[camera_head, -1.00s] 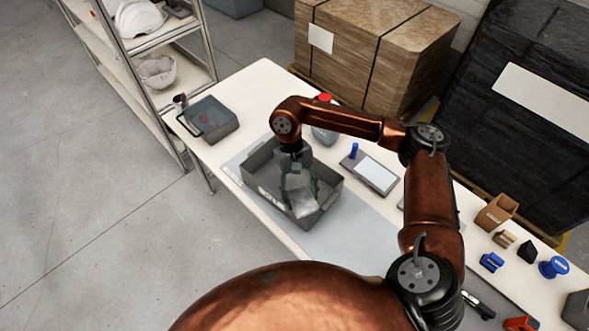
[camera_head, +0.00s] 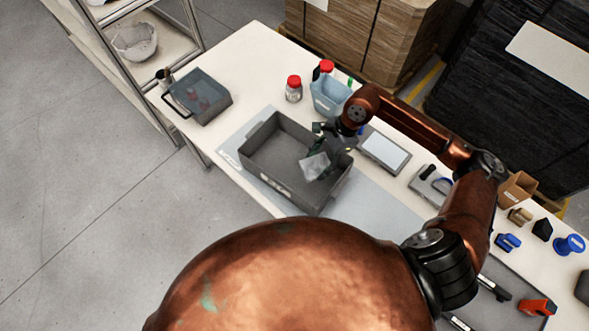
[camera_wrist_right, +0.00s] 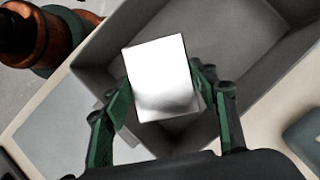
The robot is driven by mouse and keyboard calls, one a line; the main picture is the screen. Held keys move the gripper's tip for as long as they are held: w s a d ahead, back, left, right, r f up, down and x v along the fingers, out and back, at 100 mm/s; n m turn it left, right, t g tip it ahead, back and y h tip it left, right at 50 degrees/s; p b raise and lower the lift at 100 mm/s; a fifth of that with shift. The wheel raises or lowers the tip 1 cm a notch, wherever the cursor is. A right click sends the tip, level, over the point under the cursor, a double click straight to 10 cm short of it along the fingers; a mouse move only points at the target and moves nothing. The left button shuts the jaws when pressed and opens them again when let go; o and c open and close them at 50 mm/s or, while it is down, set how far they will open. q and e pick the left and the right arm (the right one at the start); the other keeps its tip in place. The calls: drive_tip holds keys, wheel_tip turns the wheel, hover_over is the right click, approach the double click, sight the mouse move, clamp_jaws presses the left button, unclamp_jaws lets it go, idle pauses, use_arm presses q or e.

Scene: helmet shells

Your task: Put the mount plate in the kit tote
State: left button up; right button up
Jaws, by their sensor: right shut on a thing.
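The mount plate (camera_wrist_right: 160,78) is a flat, pale rectangular piece between the green fingers of my right gripper in the right wrist view. In the head view the plate (camera_head: 313,166) shows as a light grey patch. My right gripper (camera_head: 322,158) is shut on it, over the right part of the kit tote. The kit tote (camera_head: 262,172) is an open dark grey box on the table; its inside (camera_wrist_right: 225,75) also shows behind the plate in the wrist view. I cannot tell the plate's height above the tote floor. My left gripper is not in view.
A smaller grey bin (camera_head: 201,97) stands at the table's left end. A red-capped jar (camera_head: 293,90) and a light blue container (camera_head: 330,97) stand behind the tote. A device with a pale panel (camera_head: 385,152) lies right of it. Several small parts lie farther right.

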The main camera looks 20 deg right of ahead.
sight(323, 169)
drive_tip(key=m+t, duration=0.1)
drive_tip(key=m, duration=0.3)
drive_tip(key=d+f+m+t+b, duration=0.1)
drive_tip(key=m, duration=0.1)
drive_tip(key=shift+d+t+h, duration=0.1)
drive_tip(key=shift+t+h, duration=0.2)
drive_tip(key=m, duration=0.2)
drive_tip(key=m+t, duration=0.1)
drive_tip(key=shift+w+d+f+h, duration=0.2)
drive_tip(key=shift+w+d+h, duration=0.1)
drive_tip(key=shift+w, duration=0.05)
drive_tip(key=shift+d+m+h+b, duration=0.3)
drive_tip(key=shift+m+b, duration=0.05)
drive_tip(key=shift+m, duration=0.75)
drive_tip(key=shift+t, duration=0.3)
drive_tip(key=shift+m, duration=0.3)
wheel_tip(323, 169, down, 5)
drive_tip(key=shift+d+f, duration=0.1)
drive_tip(key=shift+f, duration=0.95)
wheel_tip(323, 169, down, 3)
drive_tip(key=shift+r, duration=0.1)
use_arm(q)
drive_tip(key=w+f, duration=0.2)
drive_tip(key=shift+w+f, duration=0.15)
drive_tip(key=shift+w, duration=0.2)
